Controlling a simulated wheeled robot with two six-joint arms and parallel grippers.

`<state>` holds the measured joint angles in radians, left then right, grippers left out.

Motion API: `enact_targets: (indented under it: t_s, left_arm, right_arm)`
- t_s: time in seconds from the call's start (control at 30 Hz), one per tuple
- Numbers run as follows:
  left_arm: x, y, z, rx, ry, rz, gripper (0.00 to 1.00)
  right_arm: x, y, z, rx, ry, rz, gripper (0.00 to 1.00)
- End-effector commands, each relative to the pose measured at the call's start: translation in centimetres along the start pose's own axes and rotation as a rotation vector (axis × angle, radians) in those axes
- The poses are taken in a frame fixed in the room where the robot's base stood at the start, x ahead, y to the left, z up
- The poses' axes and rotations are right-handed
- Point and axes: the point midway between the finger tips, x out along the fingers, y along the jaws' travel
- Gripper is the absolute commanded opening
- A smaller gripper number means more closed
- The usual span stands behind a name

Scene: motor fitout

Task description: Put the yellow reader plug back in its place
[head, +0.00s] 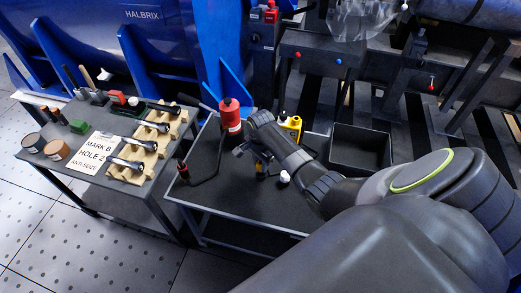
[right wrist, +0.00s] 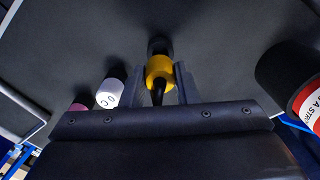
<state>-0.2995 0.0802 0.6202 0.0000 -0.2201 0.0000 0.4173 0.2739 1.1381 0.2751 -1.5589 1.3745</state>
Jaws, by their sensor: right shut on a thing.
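The yellow reader plug (right wrist: 160,72) has a yellow collar with black parts at both ends. In the right wrist view it sits between the two fingers of my right gripper (right wrist: 158,88), which is shut on it. In the head view my right gripper (head: 258,165) is low over the dark middle table, and only a small yellow bit of the plug (head: 260,175) shows beneath it. Whether the plug touches the tabletop I cannot tell. No socket or holder for it can be made out. My left gripper is not in view.
A cable ends at a red-and-black piece (head: 183,169). The left table bears a wooden rack (head: 128,170) of tools.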

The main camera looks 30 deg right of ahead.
Motion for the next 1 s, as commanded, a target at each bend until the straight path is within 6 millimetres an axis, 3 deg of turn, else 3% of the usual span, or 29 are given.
enact_targets:
  t_s: [1.0]
  left_arm:
    - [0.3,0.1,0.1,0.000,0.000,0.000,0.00]
  right_arm:
    - [1.4,0.0,0.0,0.000,0.000,0.000,0.00]
